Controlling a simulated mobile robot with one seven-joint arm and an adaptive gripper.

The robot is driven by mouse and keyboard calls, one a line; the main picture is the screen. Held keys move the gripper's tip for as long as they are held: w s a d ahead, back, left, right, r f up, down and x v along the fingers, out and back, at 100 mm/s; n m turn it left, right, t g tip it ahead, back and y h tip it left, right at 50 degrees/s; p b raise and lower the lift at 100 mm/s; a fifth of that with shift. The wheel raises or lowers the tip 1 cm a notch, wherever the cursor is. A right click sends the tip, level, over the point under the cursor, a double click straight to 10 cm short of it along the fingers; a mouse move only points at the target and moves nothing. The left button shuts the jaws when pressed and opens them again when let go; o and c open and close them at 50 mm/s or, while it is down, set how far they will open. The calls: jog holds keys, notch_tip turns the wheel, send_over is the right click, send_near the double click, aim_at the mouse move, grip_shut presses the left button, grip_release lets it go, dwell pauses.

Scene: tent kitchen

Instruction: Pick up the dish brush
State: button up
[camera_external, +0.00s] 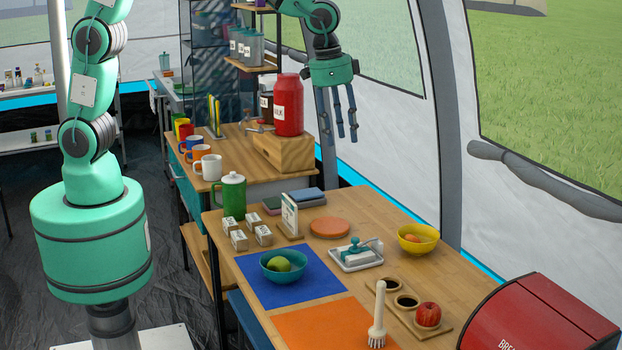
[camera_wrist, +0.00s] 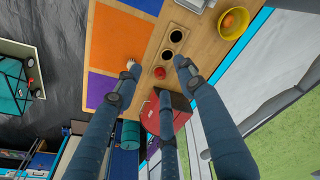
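The dish brush (camera_external: 379,318) is off-white and stands upright, bristles down, near the front of the wooden table, at the right edge of an orange mat (camera_external: 318,328). In the wrist view only a small pale part of the brush (camera_wrist: 130,63) shows by the left fingertip, which seems to hide the rest. My gripper (camera_external: 339,132) hangs high above the far part of the table, well away from the brush. Its fingers are spread and empty. In the wrist view the open fingers (camera_wrist: 158,76) point toward the table far below.
Right of the brush, a wooden holder (camera_external: 440,334) with round holes carries a red apple (camera_external: 428,314). A red bread box (camera_external: 540,322) stands at the front right. A red jar (camera_external: 288,106) stands left of my gripper.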

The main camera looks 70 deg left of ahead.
jog(key=w+d+f+m+g, duration=0.1)
jog(key=w+d+f, duration=0.1)
jog(key=d+f, duration=0.9)
jog(key=m+y, duration=0.1)
send_over(382, 282)
jog(key=shift+g, duration=0.4)
notch_tip(382, 282, down, 12)
jog(key=shift+f, duration=0.25)
jog(key=shift+f+b, duration=0.3)
jog(key=shift+f, duration=4)
jog(key=shift+a, duration=0.1)
jog(key=shift+f+b, duration=0.45)
jog(key=shift+f, duration=2.1)
jog(key=shift+c, duration=0.5)
grip_shut()
